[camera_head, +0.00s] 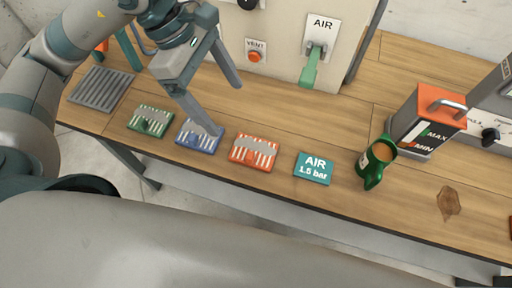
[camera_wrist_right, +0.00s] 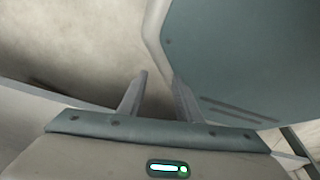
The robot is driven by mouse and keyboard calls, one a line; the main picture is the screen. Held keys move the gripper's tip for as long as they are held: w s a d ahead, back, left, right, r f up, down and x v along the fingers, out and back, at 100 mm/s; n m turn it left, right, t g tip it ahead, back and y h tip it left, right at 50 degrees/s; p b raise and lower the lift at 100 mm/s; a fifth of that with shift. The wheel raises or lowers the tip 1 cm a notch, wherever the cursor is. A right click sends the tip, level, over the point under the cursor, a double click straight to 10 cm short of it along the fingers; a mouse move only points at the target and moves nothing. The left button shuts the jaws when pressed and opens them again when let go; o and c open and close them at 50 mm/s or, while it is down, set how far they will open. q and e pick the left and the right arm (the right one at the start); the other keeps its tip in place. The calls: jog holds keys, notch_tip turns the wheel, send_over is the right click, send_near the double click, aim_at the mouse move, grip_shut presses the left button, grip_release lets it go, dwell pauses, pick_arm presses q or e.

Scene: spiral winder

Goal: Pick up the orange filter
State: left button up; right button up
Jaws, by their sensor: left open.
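The orange filter (camera_head: 253,152), a flat block with white ribs and a grey band across it, lies on the wooden table in the head view. My left gripper (camera_head: 227,107) is open, behind and to the left of the orange filter. One of its fingers reaches down in front of the blue filter (camera_head: 190,139) and hides part of it; contact cannot be told. Nothing shows between the fingers. My right gripper (camera_wrist_right: 160,76) shows in the right wrist view with its fingers apart and empty. The orange filter is not in that view.
A green filter (camera_head: 150,121) and a grey ribbed tray (camera_head: 101,90) lie to the left. A brown spill (camera_head: 449,203) marks the table. A panel (camera_head: 290,40) rises behind.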

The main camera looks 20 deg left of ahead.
pick_arm(q)
jog(key=shift+w+f, duration=0.3)
jog(key=shift+f, duration=0.15)
pick_arm(e)
jog(key=shift+w+a+f, duration=0.2)
jog(key=shift+w+f, duration=0.05)
jog(key=shift+w, duration=0.4)
pick_arm(q)
jog(key=shift+s, duration=0.1)
jog(key=shift+f, duration=0.1)
pick_arm(e)
jog(key=shift+s, duration=0.1)
pick_arm(q)
jog(key=p, duration=0.3)
send_over(247, 148)
notch_tip(247, 148, down, 10)
jog(key=shift+a+r, duration=0.15)
jog(key=shift+d+f, duration=0.2)
jog(key=shift+f, duration=0.5)
pick_arm(e)
jog(key=s+d+g, duration=0.2)
jog(key=s+d, duration=0.1)
jog(key=s, duration=0.5)
jog(key=shift+s+d+r+h, duration=0.2)
jog(key=shift+s+d+h, duration=0.05)
jog(key=shift+s+h, duration=0.05)
